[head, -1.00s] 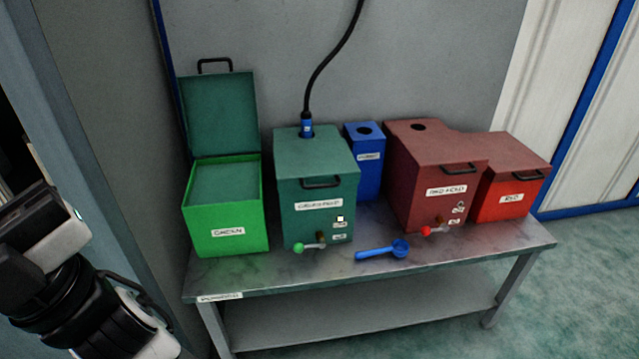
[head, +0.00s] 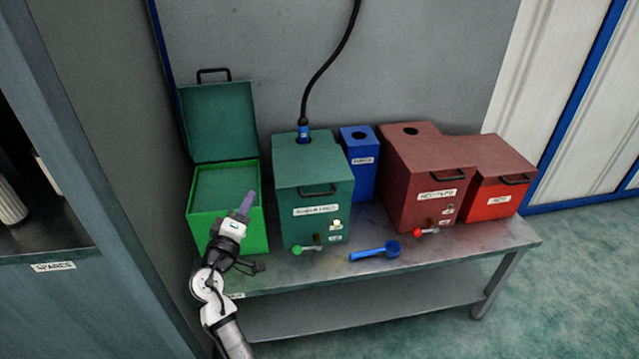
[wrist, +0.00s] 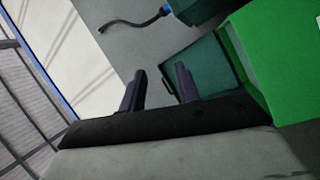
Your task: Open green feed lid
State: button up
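The green feed box (head: 314,170) is a dark teal box on the bench. Its lid is shut, with a black handle (head: 318,190) at the front edge. A black hose with a blue end (head: 303,132) enters its top. The feed box shows partly at the top of the wrist view (wrist: 200,10). My gripper (head: 248,197) is in front of the bright green bin, left of the feed box and apart from its handle. Its two fingers (wrist: 159,83) stand apart with nothing between them.
The bright green bin (head: 200,228) has its lid (head: 219,122) standing open behind it. A blue box (head: 361,175), a dark red feed box (head: 425,180) and a red bin (head: 490,203) stand to the right. A blue scoop (head: 375,251) lies in front on the bench (head: 440,250).

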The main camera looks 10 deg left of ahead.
aim_at(320, 195)
jog(key=d+f+g+h+p, duration=0.1)
jog(key=d+f+g+h, duration=0.1)
jog(key=d+f+h, duration=0.6)
jog(key=shift+m+y, duration=0.4)
jog(key=shift+y, duration=0.2)
jog(key=p+x, duration=0.1)
jog(key=x, duration=0.3)
jog(key=r+p+x, duration=0.1)
jog(key=x, duration=0.4)
jog(key=s+d+r+p+x, duration=0.1)
jog(key=x, duration=0.4)
jog(key=shift+w+d+r+p, duration=0.1)
jog(key=shift+p, duration=0.3)
grip_shut()
